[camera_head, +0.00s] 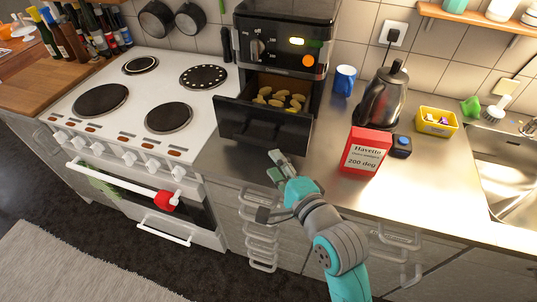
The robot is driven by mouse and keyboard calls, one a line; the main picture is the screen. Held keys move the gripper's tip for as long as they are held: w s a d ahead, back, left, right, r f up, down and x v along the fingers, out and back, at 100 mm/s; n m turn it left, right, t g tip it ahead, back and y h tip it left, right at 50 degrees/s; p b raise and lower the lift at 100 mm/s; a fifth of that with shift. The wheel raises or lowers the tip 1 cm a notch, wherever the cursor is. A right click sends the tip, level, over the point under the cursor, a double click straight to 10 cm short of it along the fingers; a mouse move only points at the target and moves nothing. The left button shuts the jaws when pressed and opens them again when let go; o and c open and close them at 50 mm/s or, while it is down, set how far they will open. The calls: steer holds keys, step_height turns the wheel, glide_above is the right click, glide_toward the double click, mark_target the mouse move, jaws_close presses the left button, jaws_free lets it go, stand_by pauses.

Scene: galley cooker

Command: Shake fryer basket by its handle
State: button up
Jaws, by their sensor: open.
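The black air fryer (284,30) stands on the steel counter against the tiled wall. Its fryer basket (262,127) is pulled out towards me as an open drawer, with several pale yellow pieces of food (278,98) in it. No separate handle can be made out on the basket front. My gripper (271,166) is open and empty, in front of and below the basket, over the counter's front edge. It appears apart from the basket.
A red box (366,151) marked 200 deg stands right of the basket, with a dark blue item (401,146) beside it. A kettle (383,97), blue mug (345,79) and yellow tub (436,121) stand farther back. The white cooker (150,95) is on the left.

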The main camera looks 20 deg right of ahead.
mark_target(260, 144)
steer(key=shift+s+d+r, duration=0.1)
steer(key=shift+s, duration=0.55)
steer(key=x, duration=1.2)
steer(key=shift+w, duration=0.25)
jaws_close()
